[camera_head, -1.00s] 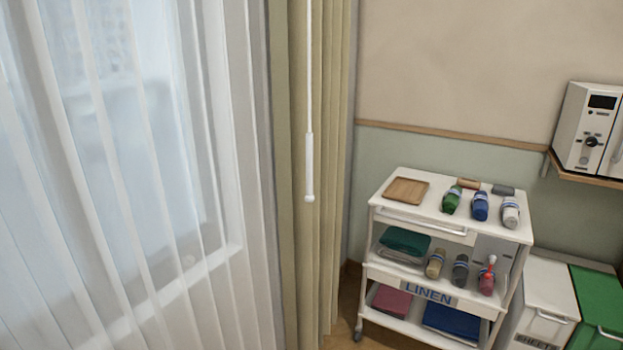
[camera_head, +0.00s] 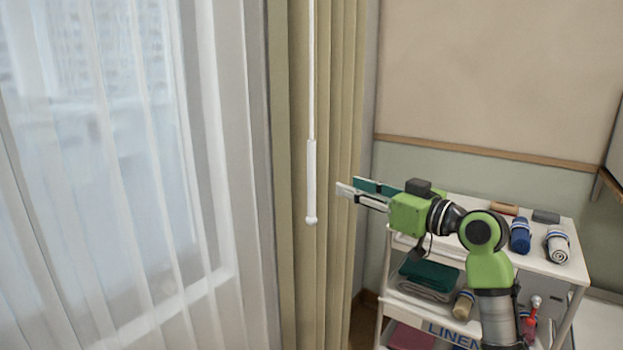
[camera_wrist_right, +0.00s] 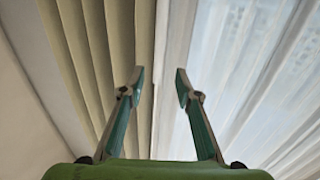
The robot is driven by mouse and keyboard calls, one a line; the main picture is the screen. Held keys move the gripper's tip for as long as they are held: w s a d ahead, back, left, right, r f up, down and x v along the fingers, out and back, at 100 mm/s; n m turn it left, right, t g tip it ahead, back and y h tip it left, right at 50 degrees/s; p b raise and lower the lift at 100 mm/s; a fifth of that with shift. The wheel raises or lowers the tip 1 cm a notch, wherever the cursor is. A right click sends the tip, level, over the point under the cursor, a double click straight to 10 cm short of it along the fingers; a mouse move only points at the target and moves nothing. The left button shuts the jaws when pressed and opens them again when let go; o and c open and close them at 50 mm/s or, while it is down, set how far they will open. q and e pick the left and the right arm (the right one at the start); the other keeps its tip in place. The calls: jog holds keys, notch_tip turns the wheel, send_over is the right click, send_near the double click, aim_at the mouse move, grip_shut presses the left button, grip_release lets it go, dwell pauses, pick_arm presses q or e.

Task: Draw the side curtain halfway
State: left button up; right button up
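The side curtain (camera_head: 340,110) is beige and hangs in folds, bunched at the right side of the window. A white wand (camera_head: 311,180) on a thin cord or rod hangs in front of it, with a small knob at its lower end. My right gripper (camera_head: 349,188) is to the right of the wand, apart from it in the picture, at the height of its lower part. It is open and empty. In the right wrist view, the open fingers (camera_wrist_right: 158,75) point up toward the beige folds (camera_wrist_right: 100,50) and the sheer curtain. The wand is not clear there. My left gripper is out of view.
A sheer white curtain (camera_head: 110,200) covers the window at left. A white linen cart (camera_head: 555,262) with rolled towels and folded cloths stands right, partly behind my right arm. A wall shelf (camera_head: 609,184) is at the right edge.

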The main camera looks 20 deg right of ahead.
aim_at(315, 174)
jog(key=p+x, duration=0.3)
jog(key=x, duration=0.9)
jog(key=shift+w+d, duration=0.1)
jog(key=shift+w, duration=0.1)
jog(key=shift+w+a+f+p, duration=0.15)
jog(key=shift+w+a+p, duration=0.15)
jog(key=shift+w, duration=0.25)
grip_shut()
